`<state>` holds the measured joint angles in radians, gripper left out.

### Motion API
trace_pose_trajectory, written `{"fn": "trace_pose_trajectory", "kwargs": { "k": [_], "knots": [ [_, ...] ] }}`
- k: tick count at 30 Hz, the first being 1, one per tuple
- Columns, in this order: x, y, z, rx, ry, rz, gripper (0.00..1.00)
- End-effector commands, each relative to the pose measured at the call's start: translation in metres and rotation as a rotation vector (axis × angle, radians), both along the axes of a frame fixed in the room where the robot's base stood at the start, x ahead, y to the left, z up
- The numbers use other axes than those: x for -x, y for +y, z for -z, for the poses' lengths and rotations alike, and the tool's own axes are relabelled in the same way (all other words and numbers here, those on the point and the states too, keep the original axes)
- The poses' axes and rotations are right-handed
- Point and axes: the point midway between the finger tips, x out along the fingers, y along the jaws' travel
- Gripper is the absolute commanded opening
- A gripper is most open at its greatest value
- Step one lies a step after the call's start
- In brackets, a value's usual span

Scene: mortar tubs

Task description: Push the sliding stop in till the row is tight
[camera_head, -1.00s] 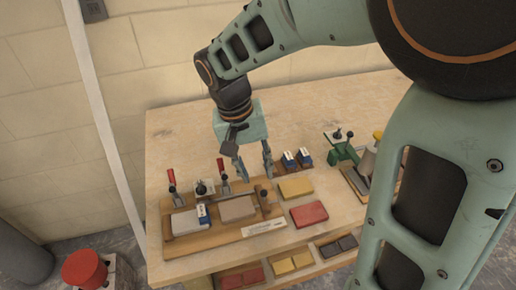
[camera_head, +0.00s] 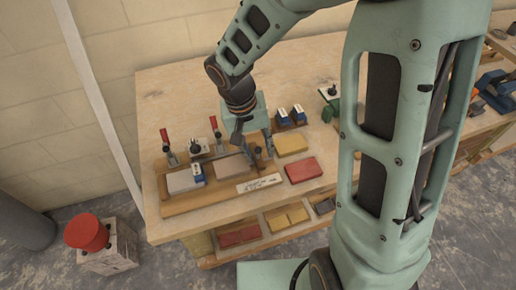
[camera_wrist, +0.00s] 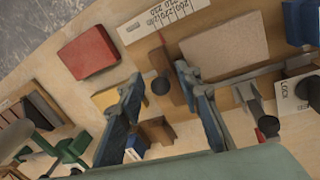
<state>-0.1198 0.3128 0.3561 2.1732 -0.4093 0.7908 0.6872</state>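The wooden fixture board (camera_head: 205,203) on the bench holds a row: a grey block (camera_head: 182,182), a blue-and-white piece (camera_head: 199,172) and a tan block (camera_head: 234,166). The tan block also shows in the wrist view (camera_wrist: 225,47). The brown sliding stop (camera_wrist: 174,72) with its black knob (camera_wrist: 160,86) is at the tan block's free end, with a narrow gap seeming to show between them. My gripper (camera_head: 256,149) is open, low over the stop; in the wrist view its fingertips (camera_wrist: 159,75) are on either side of the knob. Contact cannot be told.
Red-handled clamps (camera_head: 168,146) stand behind the row. A yellow block (camera_head: 290,143) and a red block (camera_head: 303,170) lie right of the board. Bare bench lies behind the clamps.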

Motion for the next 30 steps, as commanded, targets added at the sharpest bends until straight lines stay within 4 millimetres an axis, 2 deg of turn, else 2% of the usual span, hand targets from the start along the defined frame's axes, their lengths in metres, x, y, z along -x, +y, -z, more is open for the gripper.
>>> {"fn": "trace_pose_trajectory", "kwargs": {
  "k": [1, 7, 9, 13, 21, 30],
  "knots": [
    [0.0, 0.0, 0.0, 0.0, 0.0, 0.0, 0.26],
    [0.0, 0.0, 0.0, 0.0, 0.0, 0.0, 0.04],
    [0.0, 0.0, 0.0, 0.0, 0.0, 0.0, 0.0],
    [0.001, 0.007, 0.001, -0.001, -0.001, -0.002, 0.0],
    [0.012, 0.045, 0.001, -0.002, -0.002, -0.005, 0.0],
    [0.014, 0.049, -0.001, -0.003, -0.001, -0.001, 0.0]
  ]
}}
